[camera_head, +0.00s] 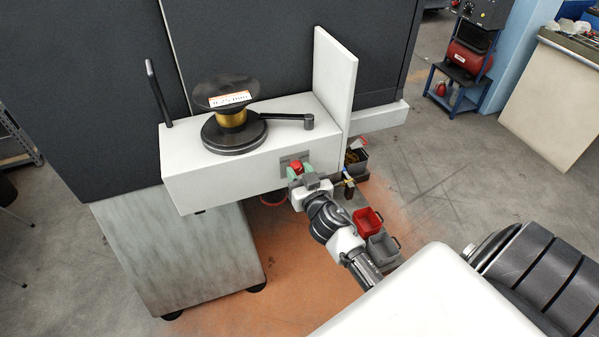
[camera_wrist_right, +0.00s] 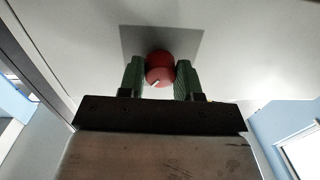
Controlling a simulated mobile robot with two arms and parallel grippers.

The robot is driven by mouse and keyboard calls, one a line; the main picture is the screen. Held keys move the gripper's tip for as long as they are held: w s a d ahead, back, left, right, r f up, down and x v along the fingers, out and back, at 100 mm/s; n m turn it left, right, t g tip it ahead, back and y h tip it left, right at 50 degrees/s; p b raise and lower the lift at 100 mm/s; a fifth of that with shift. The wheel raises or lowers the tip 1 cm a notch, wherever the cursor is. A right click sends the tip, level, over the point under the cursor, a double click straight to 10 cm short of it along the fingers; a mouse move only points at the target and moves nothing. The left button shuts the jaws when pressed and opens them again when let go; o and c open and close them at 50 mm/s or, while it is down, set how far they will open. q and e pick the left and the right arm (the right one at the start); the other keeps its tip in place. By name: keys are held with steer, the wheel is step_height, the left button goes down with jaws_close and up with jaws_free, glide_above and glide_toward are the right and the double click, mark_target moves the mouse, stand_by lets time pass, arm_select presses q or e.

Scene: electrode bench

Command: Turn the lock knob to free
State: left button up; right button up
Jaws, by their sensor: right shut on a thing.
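The lock knob (camera_head: 296,167) is red and sits on a grey plate (camera_head: 284,161) on the front face of the white housing (camera_head: 220,176). My right gripper (camera_head: 297,172) is at the knob, with its green fingers on either side. In the right wrist view the red knob (camera_wrist_right: 160,69) lies between the green fingers of the right gripper (camera_wrist_right: 160,78), which are shut on it. A short white mark shows on the knob's face, slanting. The lettering on the plate is too small to read. My left gripper is not in view.
On the housing stand a wire spool (camera_head: 232,117) on a black disc, a black lever (camera_head: 290,118) and an upright black rod (camera_head: 157,92). A white panel (camera_head: 334,85) rises at its right. Red (camera_head: 367,221) and grey bins (camera_head: 382,248) stand below on the right.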

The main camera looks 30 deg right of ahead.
steer(key=n, duration=0.8)
steer(key=shift+p, duration=0.35)
steer(key=n, duration=0.3)
steer(key=shift+g+h, duration=0.3)
steer(key=shift+n, duration=2.1)
steer(key=o, duration=0.9)
